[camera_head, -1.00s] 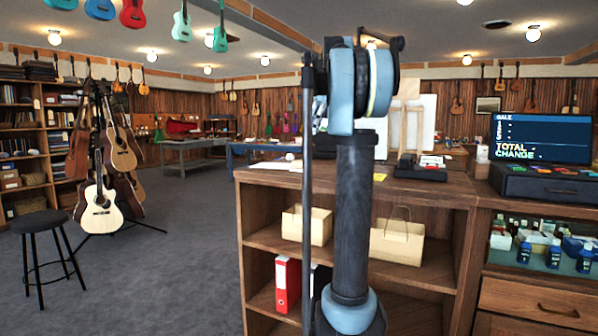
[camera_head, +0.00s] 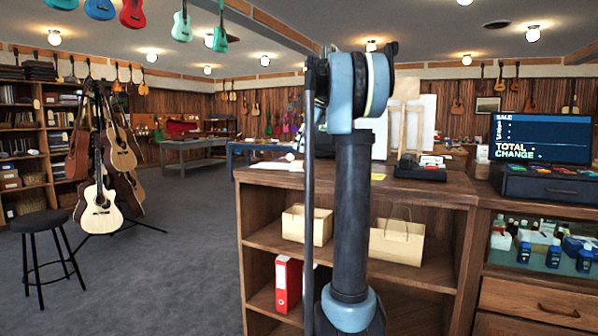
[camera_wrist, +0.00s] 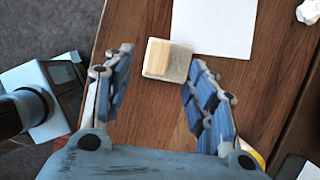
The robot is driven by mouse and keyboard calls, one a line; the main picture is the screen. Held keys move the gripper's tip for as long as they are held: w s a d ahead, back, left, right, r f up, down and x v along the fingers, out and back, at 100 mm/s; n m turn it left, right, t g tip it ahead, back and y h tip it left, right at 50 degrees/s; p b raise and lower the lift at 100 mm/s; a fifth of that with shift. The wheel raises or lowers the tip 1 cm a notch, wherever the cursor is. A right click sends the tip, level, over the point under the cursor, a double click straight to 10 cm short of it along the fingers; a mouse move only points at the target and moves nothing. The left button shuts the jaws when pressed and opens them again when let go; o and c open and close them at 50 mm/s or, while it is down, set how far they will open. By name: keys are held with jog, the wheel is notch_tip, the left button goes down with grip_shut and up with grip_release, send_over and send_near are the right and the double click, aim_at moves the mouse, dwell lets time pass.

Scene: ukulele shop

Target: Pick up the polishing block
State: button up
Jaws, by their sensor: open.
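The polishing block (camera_wrist: 176,62), a small block with a pale wooden top on a grey base, lies on the brown wooden counter top (camera_wrist: 140,110) in the wrist view. My gripper (camera_wrist: 162,56) is open, with one blue-padded finger to the left of the block and one to its right. The block shows between and slightly beyond the fingertips, with no clear contact. In the head view my arm hides the gripper and the block. The height of the fingers above the counter is hard to tell.
A white paper sheet (camera_wrist: 215,22) lies just beyond the block, and a crumpled white piece (camera_wrist: 308,12) is at the upper right. The counter's left edge drops to grey floor. In the head view, a cash register (camera_head: 548,186) stands at the right.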

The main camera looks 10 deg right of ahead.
aim_at(300, 166)
jog(key=shift+s+x, duration=0.2)
jog(key=shift+x, duration=3.1)
jog(key=shift+d+f, duration=0.1)
jog(key=shift+d, duration=0.05)
jog(key=c, duration=1.1)
